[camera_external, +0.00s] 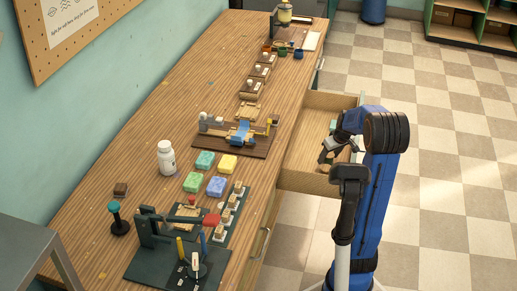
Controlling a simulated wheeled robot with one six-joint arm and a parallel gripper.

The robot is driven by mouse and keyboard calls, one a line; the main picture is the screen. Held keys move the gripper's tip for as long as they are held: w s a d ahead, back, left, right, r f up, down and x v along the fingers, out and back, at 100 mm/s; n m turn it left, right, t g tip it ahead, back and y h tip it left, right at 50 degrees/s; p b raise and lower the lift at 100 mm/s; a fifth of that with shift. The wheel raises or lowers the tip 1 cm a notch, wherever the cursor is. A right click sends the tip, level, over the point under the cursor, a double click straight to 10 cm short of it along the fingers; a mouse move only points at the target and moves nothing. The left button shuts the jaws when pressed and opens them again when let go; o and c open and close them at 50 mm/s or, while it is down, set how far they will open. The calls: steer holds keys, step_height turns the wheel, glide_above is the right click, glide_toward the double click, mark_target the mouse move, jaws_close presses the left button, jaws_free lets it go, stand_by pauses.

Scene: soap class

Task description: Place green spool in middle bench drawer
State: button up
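The middle bench drawer (306,183) is pulled open on the right side of the wooden bench (135,155). My gripper (327,160) is over or inside the drawer's right part, pointing down and to the left. Its fingers are small and dark, and I cannot tell whether they are apart or hold something. A small green patch (333,125) shows in the drawer beyond my gripper; it may be the green spool, but its shape is unclear. My arm hides part of the drawer's right end. A dark stand with a green top (115,207) is at the bench's left edge.
Soap bars (216,186) and a white bottle (166,158) stand mid-bench. A wooden fixture (235,140) is beside the drawer. A dark press (180,245) is at the near end. Closed drawers flank the open one.

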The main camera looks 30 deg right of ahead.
steer(key=v, duration=1.2)
steer(key=shift+r, duration=0.2)
steer(key=shift+a, duration=0.1)
stand_by(0.3)
